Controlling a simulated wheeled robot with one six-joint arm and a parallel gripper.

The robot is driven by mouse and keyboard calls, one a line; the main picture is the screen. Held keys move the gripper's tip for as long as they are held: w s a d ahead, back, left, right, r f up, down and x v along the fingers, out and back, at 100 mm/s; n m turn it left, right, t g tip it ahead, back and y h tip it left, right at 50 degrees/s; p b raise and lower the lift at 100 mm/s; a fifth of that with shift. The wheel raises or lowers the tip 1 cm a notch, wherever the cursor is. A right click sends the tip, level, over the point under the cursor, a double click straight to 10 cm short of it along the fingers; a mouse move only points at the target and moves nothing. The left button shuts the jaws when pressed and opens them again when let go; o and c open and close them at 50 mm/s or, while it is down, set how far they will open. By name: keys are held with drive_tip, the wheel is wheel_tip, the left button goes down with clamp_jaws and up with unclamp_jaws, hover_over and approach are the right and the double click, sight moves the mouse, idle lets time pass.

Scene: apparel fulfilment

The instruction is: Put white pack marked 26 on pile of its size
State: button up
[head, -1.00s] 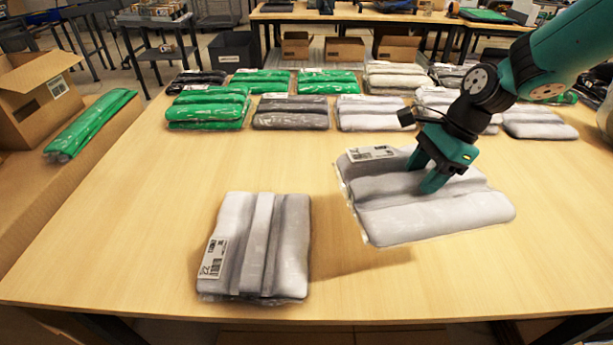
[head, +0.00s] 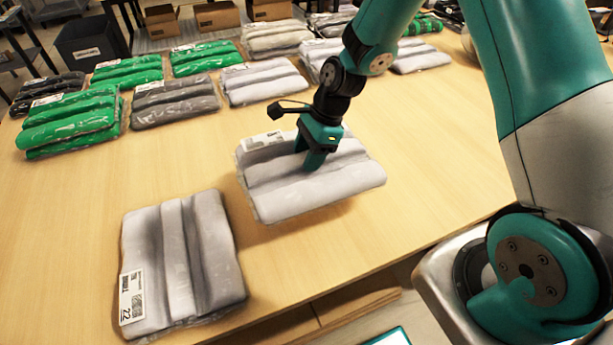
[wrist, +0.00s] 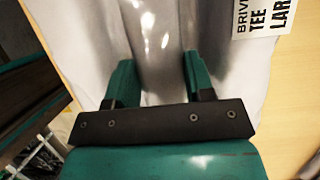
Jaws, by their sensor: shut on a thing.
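A white pack (head: 310,180) in clear plastic is held by my gripper (head: 317,160), which is shut on its middle fold. The pack hangs over the wooden table, apparently a little above it. Its label faces away at the upper left in the head view; the wrist view shows the held pack (wrist: 75,25) with part of a label reading "TEE" and "LAR", its number not in view. Another white pack (head: 182,255), its label marked 22, lies at the table's front left. White packs (head: 263,82) also lie in the back rows; their numbers are too small to read.
Green packs (head: 70,122) and a dark grey pack (head: 175,100) lie to the left of the back white packs. The table (head: 80,190) is bare at the left and to the right of the held pack. Cardboard boxes (head: 216,16) stand beyond the far edge.

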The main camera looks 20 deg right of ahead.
wheel_tip(320, 180, down, 8)
drive_tip(key=shift+r, duration=0.1)
idle(0.4)
drive_tip(key=o, duration=1.2)
drive_tip(key=shift+c, duration=0.2)
